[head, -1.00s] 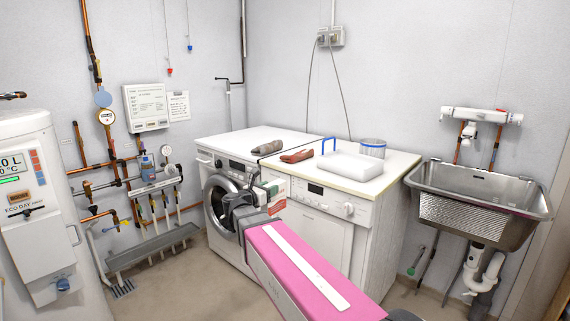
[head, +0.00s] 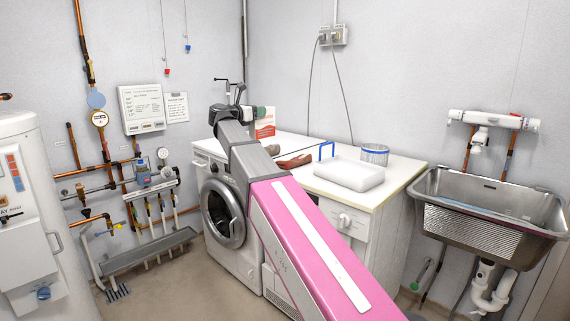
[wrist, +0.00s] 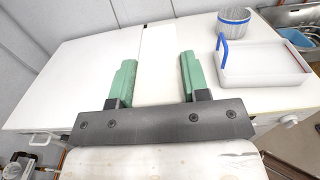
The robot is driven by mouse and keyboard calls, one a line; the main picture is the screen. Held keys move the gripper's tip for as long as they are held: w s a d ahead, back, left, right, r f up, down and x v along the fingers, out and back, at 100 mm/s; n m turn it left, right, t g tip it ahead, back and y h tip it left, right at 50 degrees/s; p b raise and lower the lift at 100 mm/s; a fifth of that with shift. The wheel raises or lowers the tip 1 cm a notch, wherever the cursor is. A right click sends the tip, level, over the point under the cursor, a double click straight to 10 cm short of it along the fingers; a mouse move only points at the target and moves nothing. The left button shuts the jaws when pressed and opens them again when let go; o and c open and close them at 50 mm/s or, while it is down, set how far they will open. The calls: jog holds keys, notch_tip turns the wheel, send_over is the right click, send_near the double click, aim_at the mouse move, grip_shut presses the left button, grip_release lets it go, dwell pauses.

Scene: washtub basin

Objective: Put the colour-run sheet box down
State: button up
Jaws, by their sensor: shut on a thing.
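The colour-run sheet box (head: 265,122) is white and red and stands upright above the white machine tops at the back in the head view. My gripper (head: 259,114) is shut on it; a green finger shows at its left side. In the wrist view my gripper (wrist: 155,78) has its two green fingers apart, with a plain pale face between them. The box's lower edge is partly hidden by my arm, so I cannot tell whether it touches the white worktop (wrist: 85,75).
A red-brown shoe-like thing (head: 293,162), a white tray (head: 348,174) with a blue handle and a blue-rimmed tub (head: 374,154) stand to the right of the box. The worktop's left part is clear. A steel sink (head: 485,208) hangs further right.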

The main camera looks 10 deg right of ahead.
aim_at(258, 138)
jog(key=w+d+f, duration=0.6)
jog(key=d+f, duration=0.3)
jog(key=f, duration=0.1)
jog(key=shift+d+f, duration=0.35)
jog(key=shift+w+f, duration=0.1)
jog(key=shift+f, duration=0.55)
jog(key=o, duration=1.2)
jog(key=shift+r, duration=0.15)
jog(key=v, duration=0.8)
jog(key=r+v, duration=0.1)
jog(key=v, duration=0.3)
